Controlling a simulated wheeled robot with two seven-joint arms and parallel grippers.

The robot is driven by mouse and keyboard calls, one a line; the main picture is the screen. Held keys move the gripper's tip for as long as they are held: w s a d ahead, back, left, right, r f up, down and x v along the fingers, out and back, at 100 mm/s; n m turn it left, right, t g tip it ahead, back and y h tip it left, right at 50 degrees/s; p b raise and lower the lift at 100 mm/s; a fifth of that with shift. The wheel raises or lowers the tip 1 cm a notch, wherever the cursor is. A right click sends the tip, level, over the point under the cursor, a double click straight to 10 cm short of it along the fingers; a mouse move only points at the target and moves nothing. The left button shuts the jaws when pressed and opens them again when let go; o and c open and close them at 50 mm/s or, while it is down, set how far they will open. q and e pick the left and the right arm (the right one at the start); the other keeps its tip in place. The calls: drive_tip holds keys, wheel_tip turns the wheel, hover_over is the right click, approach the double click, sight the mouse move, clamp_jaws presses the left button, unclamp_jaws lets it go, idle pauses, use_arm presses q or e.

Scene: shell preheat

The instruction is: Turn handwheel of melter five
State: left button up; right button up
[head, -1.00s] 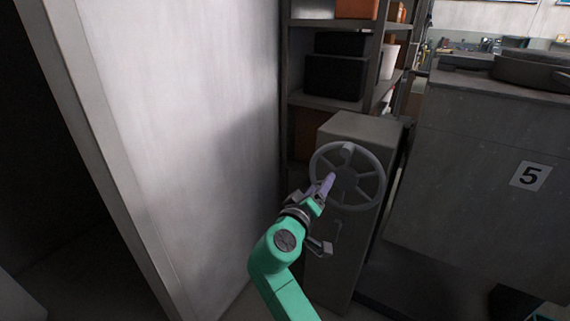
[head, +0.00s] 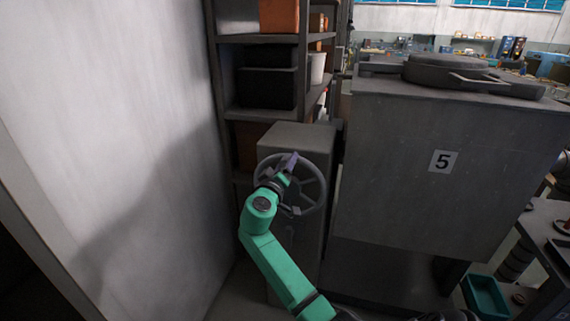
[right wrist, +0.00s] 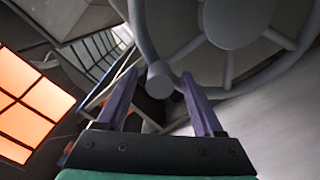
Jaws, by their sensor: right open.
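The grey spoked handwheel (head: 318,185) is on the front of a grey pedestal beside melter five (head: 400,190), which bears a "5" label (head: 443,161). My right gripper (head: 290,164) is open at the wheel's upper part, and its arm covers the wheel's lower left. In the right wrist view, the handwheel (right wrist: 168,40) fills the top. Its round handle knob (right wrist: 159,80) shows between the purple fingertips of the right gripper (right wrist: 161,74). I see a gap on both sides of the knob; contact cannot be told. My left gripper is not in view.
A pale wall panel (head: 110,130) stands close on the left. A shelf with dark boxes (head: 268,85) and orange bins is behind the pedestal (head: 300,138). A teal crate (head: 485,297) and a dark table (head: 550,225) are at the lower right.

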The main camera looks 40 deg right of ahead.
drive_tip(key=shift+a, duration=0.1)
drive_tip(key=c, duration=0.5)
clamp_jaws()
idle(0.8)
